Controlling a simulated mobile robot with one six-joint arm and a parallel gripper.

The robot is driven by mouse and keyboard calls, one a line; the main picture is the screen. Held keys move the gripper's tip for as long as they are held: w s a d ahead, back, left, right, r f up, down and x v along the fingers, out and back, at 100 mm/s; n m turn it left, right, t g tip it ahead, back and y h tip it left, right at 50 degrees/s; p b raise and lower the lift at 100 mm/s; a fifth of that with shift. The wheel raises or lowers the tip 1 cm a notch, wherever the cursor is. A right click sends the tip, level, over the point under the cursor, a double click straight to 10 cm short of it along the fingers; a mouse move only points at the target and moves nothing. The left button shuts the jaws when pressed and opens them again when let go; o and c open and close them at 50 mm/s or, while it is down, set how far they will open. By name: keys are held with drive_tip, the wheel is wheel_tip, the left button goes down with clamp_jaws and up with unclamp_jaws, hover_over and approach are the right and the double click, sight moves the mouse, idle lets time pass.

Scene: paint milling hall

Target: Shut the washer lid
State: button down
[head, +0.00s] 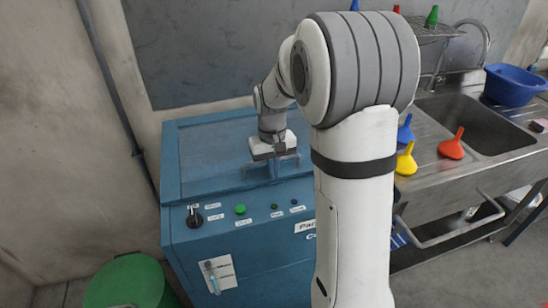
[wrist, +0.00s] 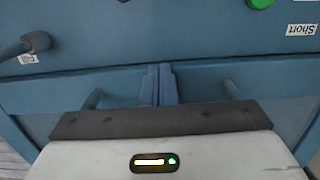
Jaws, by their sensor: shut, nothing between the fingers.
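The washer (head: 240,262) is a blue machine with a sloping control panel on its front. Its lid (head: 215,155) is a broad blue panel that lies flat or nearly so over the top; I cannot tell whether a small gap remains under it. A grey bar handle (head: 296,160) is at the lid's front edge, and its two ends show in the wrist view (wrist: 232,90). My gripper (head: 274,174) points down at the handle's middle, its fingers shut together and empty. The fingertips also show in the wrist view (wrist: 159,70); whether they touch the lid is unclear.
The panel has a black knob (head: 194,217) and a green button (head: 240,209). A steel sink bench (head: 440,180) with funnels and a blue basin (head: 512,85) stands right. A green bin (head: 130,282) is front left. A wall stands close behind the washer.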

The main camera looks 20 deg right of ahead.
wheel_tip(320, 180, up, 13)
drive_tip(key=p, duration=0.3)
drive_tip(key=s+a+f+t, duration=0.1)
drive_tip(key=s+t, duration=0.1)
drive_tip(key=s, duration=0.8)
drive_tip(key=s+a+f+t, duration=0.1)
drive_tip(key=s, duration=0.9)
drive_tip(key=shift+a+f+t, duration=0.2)
drive_tip(key=shift+f+t, duration=0.05)
drive_tip(key=shift+t, duration=0.15)
